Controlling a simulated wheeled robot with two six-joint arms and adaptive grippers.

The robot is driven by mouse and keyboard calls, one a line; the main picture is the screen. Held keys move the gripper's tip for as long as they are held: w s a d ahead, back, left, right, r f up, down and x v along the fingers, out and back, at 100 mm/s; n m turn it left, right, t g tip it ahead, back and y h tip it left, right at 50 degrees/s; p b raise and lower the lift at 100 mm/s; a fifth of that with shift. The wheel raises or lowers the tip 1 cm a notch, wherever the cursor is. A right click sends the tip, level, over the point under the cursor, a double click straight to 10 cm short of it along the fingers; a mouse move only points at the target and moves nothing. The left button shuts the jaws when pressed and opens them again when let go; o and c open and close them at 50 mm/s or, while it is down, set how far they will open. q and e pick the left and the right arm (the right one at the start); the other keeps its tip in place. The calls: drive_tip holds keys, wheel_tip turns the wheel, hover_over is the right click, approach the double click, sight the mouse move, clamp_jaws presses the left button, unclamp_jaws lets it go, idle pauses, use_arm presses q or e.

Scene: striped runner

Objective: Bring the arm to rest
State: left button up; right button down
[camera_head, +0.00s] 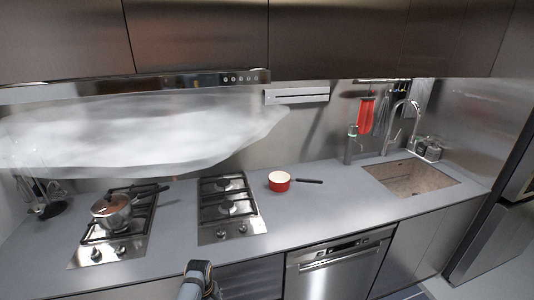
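No gripper fingers show, so neither gripper is in view. The visible arm part holds nothing that I can see.
A lidded pot (112,212) stands on the left hob (84,256). The right hob (212,236) is bare. A red saucepan (279,182) sits on the grey counter (325,208). A sink (410,177) is at the right. A whitish translucent cloud hangs under the hood.

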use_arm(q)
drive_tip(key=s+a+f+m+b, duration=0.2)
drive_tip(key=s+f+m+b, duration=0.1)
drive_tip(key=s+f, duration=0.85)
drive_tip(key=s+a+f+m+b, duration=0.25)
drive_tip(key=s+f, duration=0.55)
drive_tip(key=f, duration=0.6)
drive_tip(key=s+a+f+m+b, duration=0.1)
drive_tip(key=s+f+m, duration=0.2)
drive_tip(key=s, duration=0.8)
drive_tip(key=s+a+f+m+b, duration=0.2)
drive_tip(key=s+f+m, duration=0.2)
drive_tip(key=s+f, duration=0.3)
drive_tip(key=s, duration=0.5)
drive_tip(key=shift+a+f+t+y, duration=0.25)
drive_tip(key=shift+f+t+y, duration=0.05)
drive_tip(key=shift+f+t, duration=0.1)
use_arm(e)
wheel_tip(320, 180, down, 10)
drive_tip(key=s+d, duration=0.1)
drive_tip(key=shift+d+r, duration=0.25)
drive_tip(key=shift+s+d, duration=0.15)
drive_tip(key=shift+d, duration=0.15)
